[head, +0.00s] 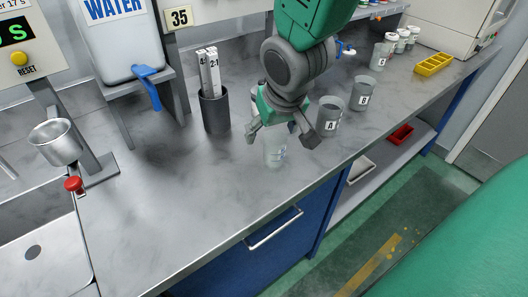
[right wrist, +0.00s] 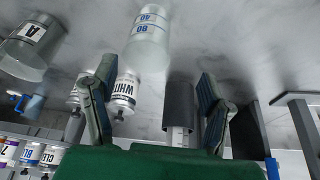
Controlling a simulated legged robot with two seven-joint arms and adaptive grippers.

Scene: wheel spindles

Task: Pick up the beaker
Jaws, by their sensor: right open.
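The beaker (head: 275,153) is clear, with blue markings, and stands upright on the grey metal counter (head: 215,190). It also shows at the top of the right wrist view (right wrist: 147,45), upside down, with the marks 80 and 40. My right gripper (head: 282,137) is open and empty, with its fingers spread over and around the beaker's upper part in the head view. In the right wrist view the beaker lies past the fingertips, nearer the left finger (right wrist: 104,85); I cannot tell whether they touch. My left gripper is not in view.
A dark holder (head: 215,112) with white sticks stands left of the beaker. Grey labelled cups (head: 328,118) stand close on its right. A white-labelled bottle (right wrist: 123,92) is behind it. A water tank (head: 115,45) and sink (head: 40,245) are left. The counter's front is clear.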

